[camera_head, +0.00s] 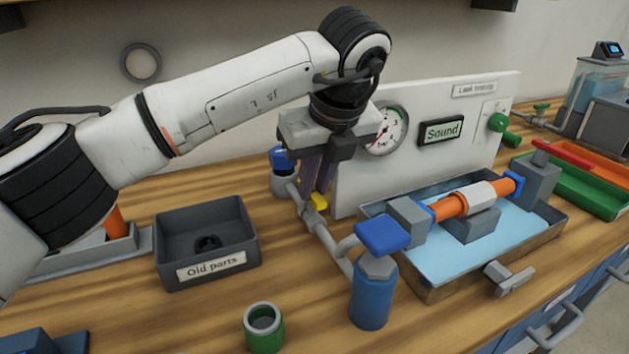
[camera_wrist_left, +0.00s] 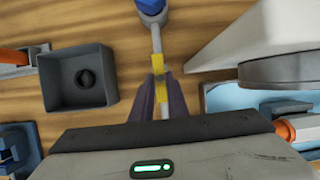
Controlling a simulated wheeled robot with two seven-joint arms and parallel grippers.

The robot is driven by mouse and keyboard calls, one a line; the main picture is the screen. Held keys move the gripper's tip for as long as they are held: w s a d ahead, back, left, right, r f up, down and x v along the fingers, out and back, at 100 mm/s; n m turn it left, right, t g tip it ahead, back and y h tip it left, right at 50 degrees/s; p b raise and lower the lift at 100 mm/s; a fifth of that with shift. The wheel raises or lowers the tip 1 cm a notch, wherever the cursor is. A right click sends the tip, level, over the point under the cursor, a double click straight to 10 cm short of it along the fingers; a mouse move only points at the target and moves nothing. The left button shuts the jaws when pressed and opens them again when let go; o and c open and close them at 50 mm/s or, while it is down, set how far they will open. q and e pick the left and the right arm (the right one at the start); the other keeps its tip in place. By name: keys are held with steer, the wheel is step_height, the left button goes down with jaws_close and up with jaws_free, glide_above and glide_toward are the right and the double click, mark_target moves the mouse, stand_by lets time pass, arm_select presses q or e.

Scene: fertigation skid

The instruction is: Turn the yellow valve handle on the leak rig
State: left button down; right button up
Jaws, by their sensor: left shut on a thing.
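The yellow valve handle (camera_head: 320,201) sits on the grey pipe of the leak rig, left of the white gauge panel (camera_head: 428,140). My left gripper (camera_head: 316,200) reaches down from above, and its fingers are shut on the handle. In the left wrist view the yellow handle (camera_wrist_left: 158,66) shows between the two fingertips (camera_wrist_left: 158,84), roughly in line with the pipe. The fingers hide part of the handle in the head view. The round gauge (camera_head: 385,130) is partly hidden by my wrist. My right gripper is not in view.
A blue-capped bottle (camera_head: 372,290) and a water tray (camera_head: 440,290) with an orange pipe (camera_head: 450,205) stand right of the handle. An "Old parts" bin (camera_head: 205,243) stands left. A green cup (camera_head: 264,328) is at the front. The panel stands close beside my gripper.

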arm_select(q)
steer(key=c, duration=1.7)
jaws_free()
steer(key=v, duration=1)
steer(key=shift+r, duration=0.2)
